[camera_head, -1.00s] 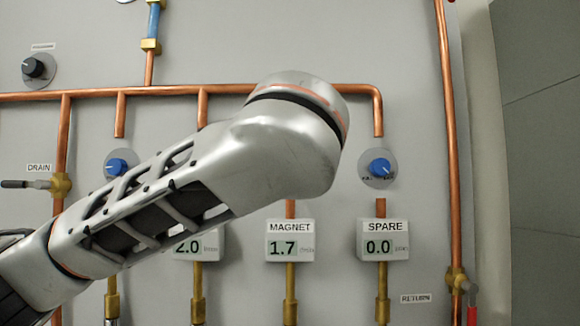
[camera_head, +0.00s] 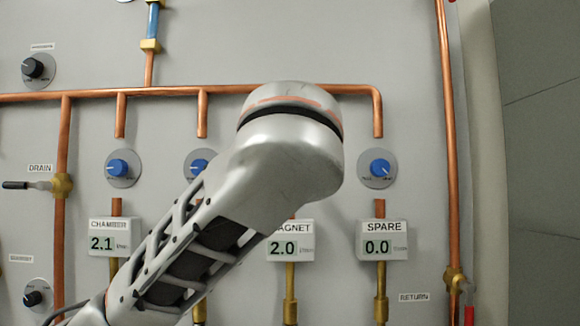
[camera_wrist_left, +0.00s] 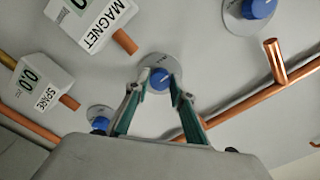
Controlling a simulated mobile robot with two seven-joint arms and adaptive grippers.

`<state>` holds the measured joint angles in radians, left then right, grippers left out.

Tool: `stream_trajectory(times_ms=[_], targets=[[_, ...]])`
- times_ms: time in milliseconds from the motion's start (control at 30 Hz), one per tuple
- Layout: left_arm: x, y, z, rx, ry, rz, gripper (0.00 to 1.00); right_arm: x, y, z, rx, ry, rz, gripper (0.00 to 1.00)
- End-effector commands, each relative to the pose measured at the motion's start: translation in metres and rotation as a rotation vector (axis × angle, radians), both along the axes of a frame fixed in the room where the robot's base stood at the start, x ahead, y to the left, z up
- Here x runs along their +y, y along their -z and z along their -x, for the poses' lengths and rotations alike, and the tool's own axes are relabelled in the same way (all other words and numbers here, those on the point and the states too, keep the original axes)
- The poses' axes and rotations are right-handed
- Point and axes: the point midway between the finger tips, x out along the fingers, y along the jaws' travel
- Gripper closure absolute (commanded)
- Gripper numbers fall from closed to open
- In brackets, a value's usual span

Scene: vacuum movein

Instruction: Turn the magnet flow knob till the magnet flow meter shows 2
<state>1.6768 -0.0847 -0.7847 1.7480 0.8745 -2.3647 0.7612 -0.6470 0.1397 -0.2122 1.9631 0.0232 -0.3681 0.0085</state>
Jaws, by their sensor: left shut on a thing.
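The magnet flow meter (camera_head: 283,248) reads 2.0 in the head view. My arm covers the left end of its label. The blue magnet flow knob (camera_wrist_left: 159,79) shows in the left wrist view, on a round grey dial plate. My left gripper (camera_wrist_left: 153,82) is shut on this knob, with a finger at each side of it. In the head view my arm hides both the knob and the gripper fingers. My right gripper is in neither view.
The chamber meter (camera_head: 109,238) reads 2.1 and the spare meter (camera_head: 384,240) reads 0.0. Blue knobs stand to the left (camera_head: 200,166) and right (camera_head: 377,168) of my arm. A copper pipe (camera_head: 225,89) runs across above them. A drain valve (camera_head: 60,186) is at the left.

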Motion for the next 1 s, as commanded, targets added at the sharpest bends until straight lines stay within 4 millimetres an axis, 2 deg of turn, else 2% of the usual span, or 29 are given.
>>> stream_trajectory(times_ms=[400, 433, 500, 1000], targets=[[-0.0004, 0.0016, -0.0004, 0.002, 0.0, 0.005, 0.98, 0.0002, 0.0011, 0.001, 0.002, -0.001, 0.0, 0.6], [-0.0005, 0.0016, -0.0004, 0.003, 0.001, 0.005, 0.72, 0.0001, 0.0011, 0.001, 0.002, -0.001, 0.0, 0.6], [-0.0005, 0.0014, -0.0004, 0.002, 0.0, 0.005, 0.6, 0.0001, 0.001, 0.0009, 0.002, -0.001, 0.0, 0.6], [0.0002, 0.0001, -0.0002, -0.001, -0.001, -0.008, 0.6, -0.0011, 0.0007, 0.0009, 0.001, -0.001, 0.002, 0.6]])
